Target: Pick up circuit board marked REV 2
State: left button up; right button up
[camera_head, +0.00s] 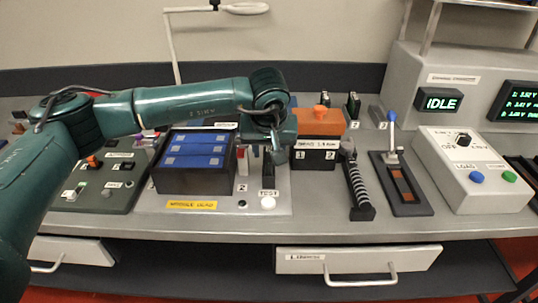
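I cannot make out a circuit board marked REV 2; no such marking is readable in the head view. My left arm reaches in from the left across the bench. My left gripper (270,160) points down between a black battery case (195,182) with blue cells and a box with an orange top (318,122). Its fingers are small and partly hidden, so I cannot tell whether they are open or shut, or whether they hold anything. My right gripper is not in view.
A dark green panel (105,200) with small parts lies at left. A ribbed black tool (359,190), a blue-knobbed lever (392,130) and a white control box (468,185) stand at right. Behind is a tester reading IDLE (440,100). Drawers (350,262) sit below the bench's front edge.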

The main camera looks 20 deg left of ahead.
pick_arm(q)
jog(key=shift+c, duration=0.6)
grip_shut()
